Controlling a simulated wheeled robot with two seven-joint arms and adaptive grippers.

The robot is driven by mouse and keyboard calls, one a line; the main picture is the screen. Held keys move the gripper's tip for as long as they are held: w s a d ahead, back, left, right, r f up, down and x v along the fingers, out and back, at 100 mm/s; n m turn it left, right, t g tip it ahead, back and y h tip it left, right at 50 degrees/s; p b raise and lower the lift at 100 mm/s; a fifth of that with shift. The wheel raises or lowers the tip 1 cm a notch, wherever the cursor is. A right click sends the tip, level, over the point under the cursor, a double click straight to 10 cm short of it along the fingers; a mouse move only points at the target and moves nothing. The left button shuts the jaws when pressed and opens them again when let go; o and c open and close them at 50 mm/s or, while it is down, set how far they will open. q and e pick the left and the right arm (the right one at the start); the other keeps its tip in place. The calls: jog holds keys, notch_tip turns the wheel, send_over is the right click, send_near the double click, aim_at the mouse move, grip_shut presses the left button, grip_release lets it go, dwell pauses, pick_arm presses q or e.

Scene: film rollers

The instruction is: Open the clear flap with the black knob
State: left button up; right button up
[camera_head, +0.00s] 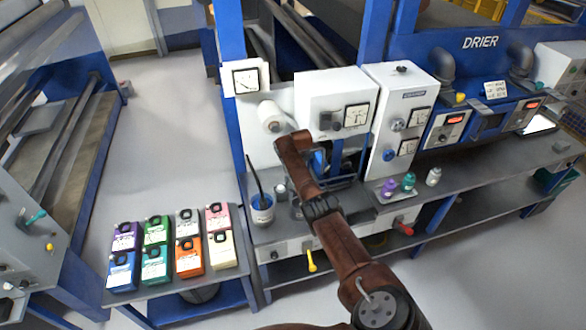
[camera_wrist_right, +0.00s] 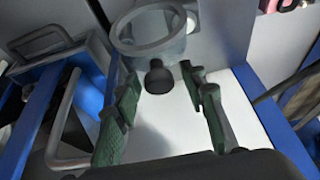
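A black knob (camera_wrist_right: 158,78) shows in the right wrist view, in front of a clear, grey-rimmed round part (camera_wrist_right: 150,48) fixed to a pale panel. I cannot make out the clear flap's full outline. My right gripper (camera_wrist_right: 160,76) has two green fingers spread apart, one on each side of the knob in the picture. Neither finger visibly presses on it, and I cannot tell the depth gap. In the head view my reddish-brown right arm reaches to the white machine and hides the knob, the flap and its gripper. My left gripper is not in view.
A grey bench (camera_head: 464,172) carries a cup with a dark stick (camera_head: 262,210) and several small bottles. White control boxes (camera_head: 336,92) stand behind my arm. Several coloured containers (camera_head: 188,256) sit on a side table at left. A metal handle (camera_wrist_right: 66,118) lies left of the gripper.

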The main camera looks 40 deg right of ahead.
jog(key=shift+a+r, duration=0.1)
jog(key=v, duration=1.2)
dwell(0.5)
